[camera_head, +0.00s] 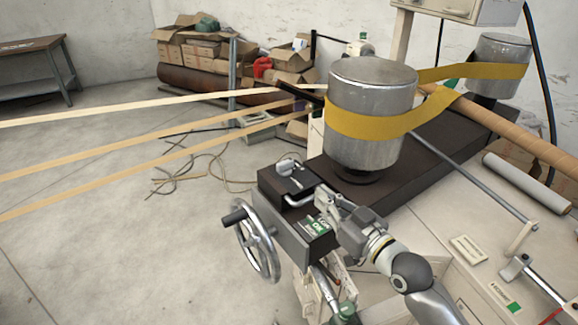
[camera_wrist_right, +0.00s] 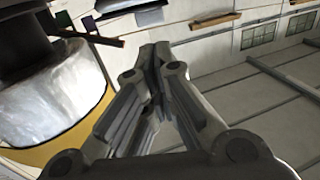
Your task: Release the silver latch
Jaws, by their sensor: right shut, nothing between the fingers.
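A bent silver bar (camera_head: 299,202), which looks like the silver latch, lies along the right edge of the dark box beside the handwheel in the head view. A small silver and black lever (camera_head: 289,167) sits on top of that box. My right gripper (camera_head: 325,197) is at the box's right side, close to the end of the bar; I cannot tell whether they touch. In the right wrist view its fingers (camera_wrist_right: 156,52) are closed together and empty. The latch cannot be made out there. My left gripper is not in view.
A handwheel (camera_head: 257,243) stands on the box's left side. A metal drum (camera_head: 368,82) with a yellow belt (camera_head: 362,124) rises behind the gripper, and the drum also shows in the right wrist view (camera_wrist_right: 52,100). Paper strips (camera_head: 150,134) cross at left. Floor at left is mostly free.

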